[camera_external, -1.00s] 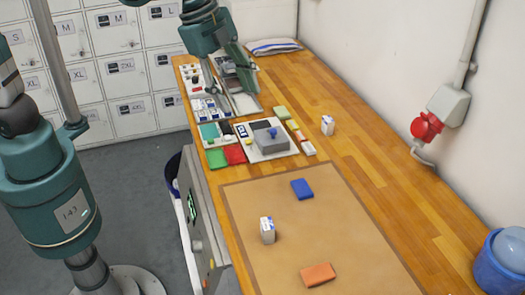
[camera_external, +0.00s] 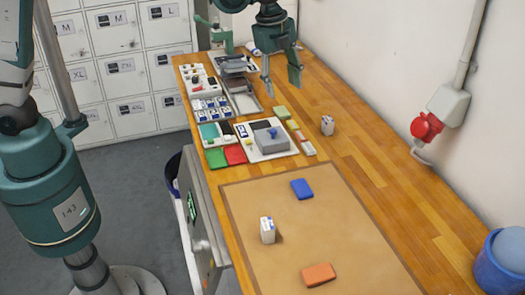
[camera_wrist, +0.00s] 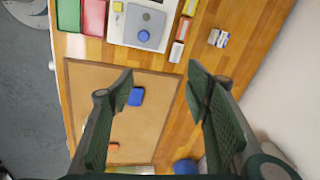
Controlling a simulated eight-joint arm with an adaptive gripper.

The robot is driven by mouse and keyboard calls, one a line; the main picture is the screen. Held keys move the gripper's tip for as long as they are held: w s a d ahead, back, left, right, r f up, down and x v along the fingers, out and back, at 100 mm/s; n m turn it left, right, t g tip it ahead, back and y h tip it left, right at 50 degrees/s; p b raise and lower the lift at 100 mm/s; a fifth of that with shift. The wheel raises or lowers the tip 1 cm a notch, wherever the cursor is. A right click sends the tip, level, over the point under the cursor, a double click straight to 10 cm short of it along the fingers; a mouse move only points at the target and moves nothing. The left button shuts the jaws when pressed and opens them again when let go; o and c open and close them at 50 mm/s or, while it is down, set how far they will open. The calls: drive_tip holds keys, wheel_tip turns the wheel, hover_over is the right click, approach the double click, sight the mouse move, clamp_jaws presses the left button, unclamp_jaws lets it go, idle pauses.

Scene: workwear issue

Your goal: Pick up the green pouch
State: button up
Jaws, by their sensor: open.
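A muted green block-shaped item (camera_external: 281,112), which looks like the green pouch, lies on the wood right of the grey box's white board. It is out of the wrist view. My gripper (camera_external: 282,85) is open and empty; it hangs above the far part of the bench, with the green item in front of its fingers in the external view. In the wrist view my fingers (camera_wrist: 160,75) are spread wide with nothing between the tips. A blue pouch (camera_external: 302,189) and an orange pouch (camera_external: 318,274) lie flat on the tan mat (camera_external: 250,200).
A grey box with a blue knob (camera_external: 270,140) stands near the green item. A yellow, an orange and a white piece line up beside it. Green (camera_external: 216,158) and red (camera_external: 235,154) trays lie left. Small white boxes stand at the right (camera_external: 327,125) and on the mat (camera_external: 267,230).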

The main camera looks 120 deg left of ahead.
drive_tip(key=s+a+f+m+g, duration=0.1)
drive_tip(key=s+a+f, duration=0.1)
drive_tip(key=a+f, duration=0.35)
drive_tip(key=s+a+f, duration=0.2)
drive_tip(key=a, duration=0.6)
drive_tip(key=m+h, duration=0.1)
drive_tip(key=m, duration=0.1)
hover_over(282, 111)
drive_tip(key=shift+g, duration=0.3)
drive_tip(key=f, duration=0.9)
drive_tip(key=shift+s+a+f+p, duration=0.2)
drive_tip(key=shift+a+p, duration=0.1)
drive_tip(key=shift+p, duration=0.1)
drive_tip(key=shift+f, duration=1.25)
drive_tip(key=shift+f, duration=0.1)
drive_tip(key=shift+w+d+f+p, duration=0.15)
drive_tip(key=shift+f+p, duration=0.4)
drive_tip(key=shift+f, duration=1.95)
drive_tip(key=c, duration=1)
